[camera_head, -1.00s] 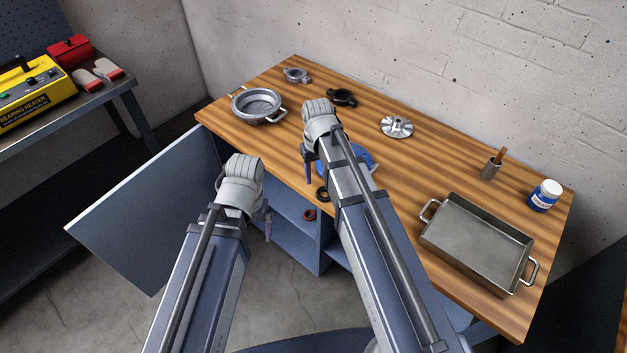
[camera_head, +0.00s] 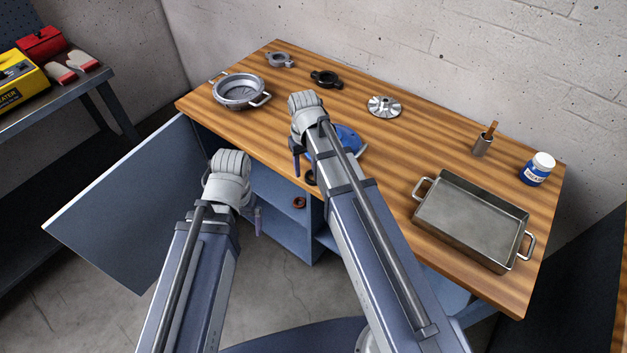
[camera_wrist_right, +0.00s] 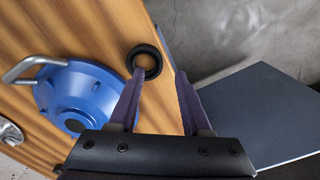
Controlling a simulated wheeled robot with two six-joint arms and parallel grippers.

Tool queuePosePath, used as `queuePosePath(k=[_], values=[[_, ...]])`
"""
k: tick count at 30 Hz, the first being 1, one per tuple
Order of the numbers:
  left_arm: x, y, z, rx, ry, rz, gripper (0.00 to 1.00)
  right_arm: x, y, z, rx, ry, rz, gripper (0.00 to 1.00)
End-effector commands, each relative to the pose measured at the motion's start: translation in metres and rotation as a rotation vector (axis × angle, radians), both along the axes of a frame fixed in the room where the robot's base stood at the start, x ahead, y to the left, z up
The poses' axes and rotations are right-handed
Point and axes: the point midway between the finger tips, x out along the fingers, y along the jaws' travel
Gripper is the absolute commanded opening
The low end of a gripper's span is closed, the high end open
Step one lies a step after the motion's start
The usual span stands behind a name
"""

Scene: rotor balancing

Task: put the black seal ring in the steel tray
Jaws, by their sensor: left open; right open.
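The black seal ring (camera_head: 310,178) lies at the table's front edge, partly hidden behind my right arm. In the right wrist view the ring (camera_wrist_right: 144,62) shows whole except where the left finger overlaps its lower rim. My right gripper (camera_wrist_right: 160,74) is open, with its fingers pointing at the ring and the table edge. The ring is nearer the left finger, and I cannot tell whether they touch. My left gripper (camera_head: 258,222) is open and empty in front of the cabinet, partly hidden by its wrist. The rectangular steel tray (camera_head: 470,215) stands empty at the table's right end.
A blue domed part with a handle (camera_wrist_right: 75,95) sits beside the ring. A round metal pan (camera_head: 240,90), black flange (camera_head: 326,79), silver disc (camera_head: 384,107), brush cup (camera_head: 482,145) and blue jar (camera_head: 536,170) stand on the table. The cabinet door (camera_head: 120,215) hangs open.

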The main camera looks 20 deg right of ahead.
Motion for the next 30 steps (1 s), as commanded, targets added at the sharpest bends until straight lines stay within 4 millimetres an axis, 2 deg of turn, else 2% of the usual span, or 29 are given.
queuePosePath(k=[1, 6, 16, 27, 30], values=[[0.0, 0.0, -0.013, 0.0, 0.0, 0.0, 0.95, -0.002, -0.001, -0.013, 0.0, 0.0, 0.0, 0.48], [0.0, 0.0, -0.032, 0.0, 0.0, 0.0, 0.95, -0.002, -0.002, -0.032, 0.0, 0.0, 0.0, 0.48], [0.0, 0.0, -0.033, 0.0, 0.0, 0.0, 0.95, -0.002, -0.002, -0.033, 0.0, 0.0, 0.0, 0.47], [0.0, 0.0, -0.033, 0.0, 0.0, 0.0, 0.95, -0.002, -0.002, -0.033, 0.0, 0.0, 0.0, 0.06], [0.0, 0.0, -0.033, 0.0, 0.0, 0.0, 0.95, -0.002, -0.002, -0.033, 0.0, 0.0, 0.0, 0.0]])
